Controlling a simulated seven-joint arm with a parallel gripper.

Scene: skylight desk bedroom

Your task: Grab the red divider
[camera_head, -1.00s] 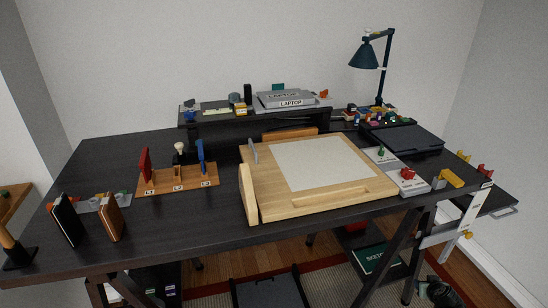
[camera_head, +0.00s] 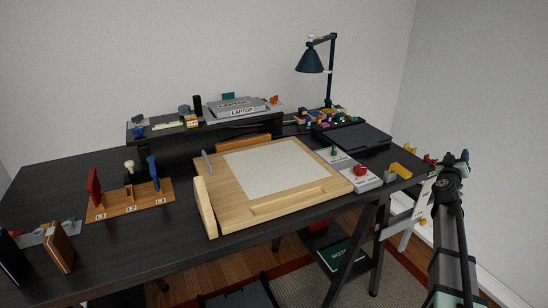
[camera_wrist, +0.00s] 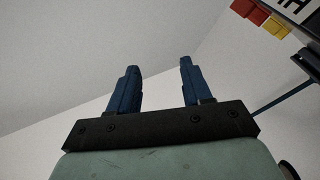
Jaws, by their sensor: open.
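The red divider (camera_head: 94,188) stands upright at the left end of a wooden rack (camera_head: 130,203) on the dark desk, by the label L1. A blue upright piece (camera_head: 153,173) stands at the rack's right end, and a small pale-topped piece (camera_head: 130,170) stands between them. My gripper (camera_wrist: 158,78) shows in the wrist view with its two blue fingers apart and nothing between them. In the head view my arm is at the far right, beyond the desk's right end, far from the red divider.
A wooden drawing board (camera_head: 270,173) fills the middle of the desk. A dark book (camera_head: 13,257) and a brown one (camera_head: 60,247) stand at the front left. A raised shelf (camera_head: 160,131) and a lamp (camera_head: 310,62) stand at the back. Dark desk surface is clear around the rack.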

